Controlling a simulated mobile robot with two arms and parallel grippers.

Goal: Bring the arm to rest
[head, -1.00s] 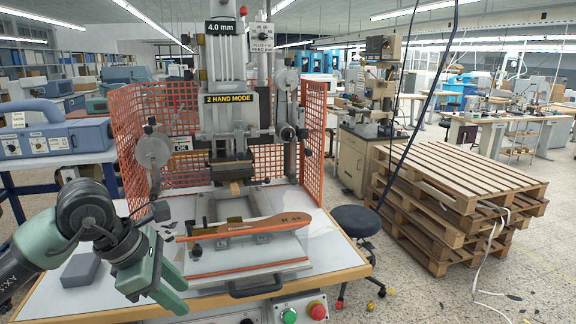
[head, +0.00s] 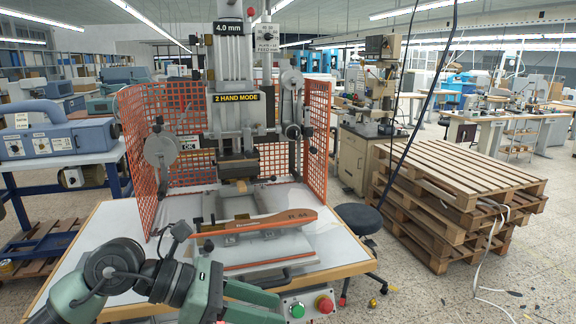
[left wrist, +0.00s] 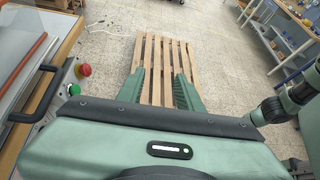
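My left arm comes in from the lower left of the head view. Its green left gripper (head: 270,308) is low at the front edge of the press table (head: 338,262), pointing right. In the left wrist view the two fingers of the left gripper (left wrist: 161,78) stand apart with nothing between them; floor and a pallet show beyond the gap. A dark and green arm at the right edge of the left wrist view seems to be my right one; no right gripper shows.
Red (head: 324,304) and green (head: 297,310) buttons and a black handle (left wrist: 38,95) are near my left gripper. A stool (head: 357,219) and stacked pallets (head: 455,185) stand right, with floor between.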

